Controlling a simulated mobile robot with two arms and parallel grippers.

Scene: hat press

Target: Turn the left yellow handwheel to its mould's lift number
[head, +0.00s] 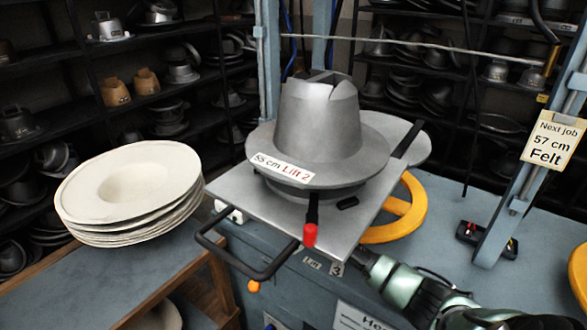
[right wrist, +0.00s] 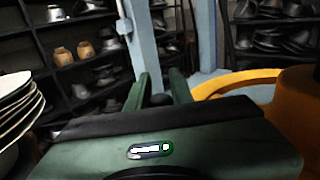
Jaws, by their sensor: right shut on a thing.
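The left yellow handwheel (head: 408,212) shows partly from behind the press plate, and it also shows at the right in the right wrist view (right wrist: 225,82). The mould (head: 318,118) is a grey metal hat shape labelled "55 cm Lift 2". A lift plate (head: 336,269) on the press front reads "Lift" with a 3. My right gripper (head: 362,256) is at the press front, below the plate and left of the wheel. In the right wrist view its fingers (right wrist: 160,88) are shut on a dark round knob (right wrist: 160,100). How the knob joins the wheel is hidden. My left gripper is out of view.
A black handle (head: 262,272) and a red-tipped lever (head: 310,234) stick out near my right gripper. A second yellow wheel (head: 579,272) is at the right edge. White felt blanks (head: 130,190) are stacked at left. A card (head: 552,140) reads "Next job 57 cm Felt".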

